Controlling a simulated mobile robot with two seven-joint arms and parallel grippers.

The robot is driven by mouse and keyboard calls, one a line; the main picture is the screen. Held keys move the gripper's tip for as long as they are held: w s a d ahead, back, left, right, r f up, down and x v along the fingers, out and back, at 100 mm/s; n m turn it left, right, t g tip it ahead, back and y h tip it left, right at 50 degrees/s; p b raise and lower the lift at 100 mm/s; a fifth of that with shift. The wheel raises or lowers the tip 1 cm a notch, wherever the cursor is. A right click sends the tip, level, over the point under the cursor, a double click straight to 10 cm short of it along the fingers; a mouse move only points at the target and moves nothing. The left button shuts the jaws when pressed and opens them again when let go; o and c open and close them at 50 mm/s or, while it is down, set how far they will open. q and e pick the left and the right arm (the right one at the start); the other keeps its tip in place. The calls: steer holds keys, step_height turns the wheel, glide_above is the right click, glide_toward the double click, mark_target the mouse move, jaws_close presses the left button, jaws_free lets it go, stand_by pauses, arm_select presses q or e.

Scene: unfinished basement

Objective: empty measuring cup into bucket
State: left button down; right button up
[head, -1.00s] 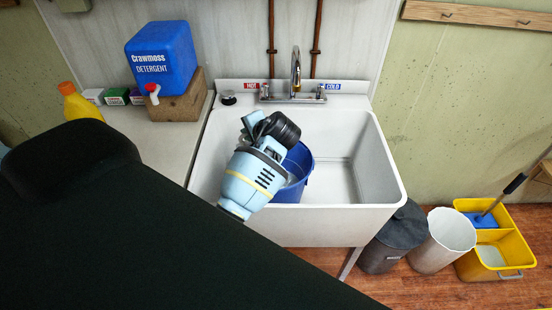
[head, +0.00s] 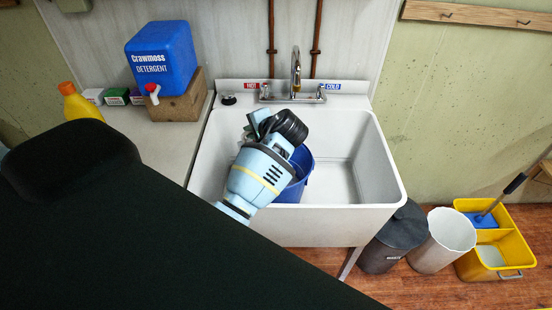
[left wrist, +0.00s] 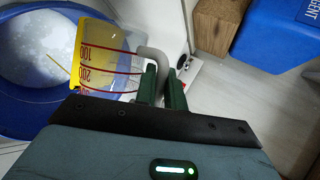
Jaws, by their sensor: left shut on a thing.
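My left gripper (head: 254,132) is over the sink, at the left side of the blue bucket (head: 300,176). Its green fingers (left wrist: 163,84) are shut on the grey handle of the clear measuring cup (left wrist: 118,68). The cup has red marks, and yellow shows at its end on the bucket side. It looks tilted over the bucket's rim in the left wrist view. The bucket (left wrist: 62,118) holds pale, sudsy liquid with a thin light streak across it; I cannot tell whether this is a pour. In the head view the gripper mostly hides the cup. My right gripper is not in view.
The bucket stands in the white sink (head: 350,215) below the faucet (head: 296,70). A blue detergent jug (head: 160,52) sits on a wooden block (head: 180,102) on the left counter, beside a yellow bottle (head: 78,103). Bins and a yellow mop bucket (head: 510,260) stand right.

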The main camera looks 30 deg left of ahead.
arm_select(q)
steer(key=shift+w+d+r+m+g+y, duration=0.45)
steer(key=shift+w+d+g+y, duration=0.1)
steer(key=shift+w, duration=0.15)
stand_by(1.2)
steer(key=shift+w+d+r+m+g, duration=0.2)
steer(key=shift+w+d+m+g, duration=0.1)
steer(key=shift+w, duration=0.1)
steer(key=shift+w+y, duration=0.1)
steer(key=shift+y, duration=0.15)
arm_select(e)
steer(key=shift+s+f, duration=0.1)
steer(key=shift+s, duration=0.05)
arm_select(q)
steer(key=shift+w+d+r, duration=0.2)
steer(key=shift+w+d, duration=0.2)
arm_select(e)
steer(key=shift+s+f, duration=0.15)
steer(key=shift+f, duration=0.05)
arm_select(q)
steer(key=shift+m+y, duration=0.25)
steer(key=shift+y, duration=0.05)
steer(key=shift+w+d+r+g+y+b, duration=0.1)
steer(key=shift+w+d+g+y+b, duration=0.2)
steer(key=shift+w+d+g+b, duration=0.15)
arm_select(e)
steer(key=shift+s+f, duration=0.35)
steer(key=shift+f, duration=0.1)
arm_select(q)
steer(key=shift+m, duration=0.3)
